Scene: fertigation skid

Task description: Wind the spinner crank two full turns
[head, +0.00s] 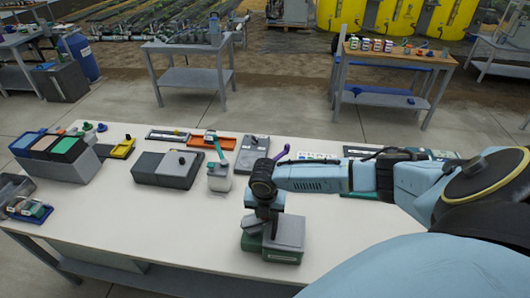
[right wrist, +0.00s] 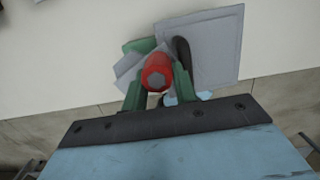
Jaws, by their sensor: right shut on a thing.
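The spinner unit is a grey and green box (head: 289,232) near the front edge of the white table. In the right wrist view its grey top (right wrist: 218,45) shows beyond the fingers, with a dark curved part beside the red knob. The red crank knob (right wrist: 158,70) sits between the green fingers of my right gripper (right wrist: 158,88), which is shut on it. In the head view my right gripper (head: 270,226) is above the box, and the wrist hides the knob and most of the crank. My left gripper is not in view.
Behind the box stand a white bottle with a green top (head: 219,176), a grey box with a black knob (head: 252,152) and a dark grey block (head: 167,169). An orange tray (head: 212,140) lies farther back.

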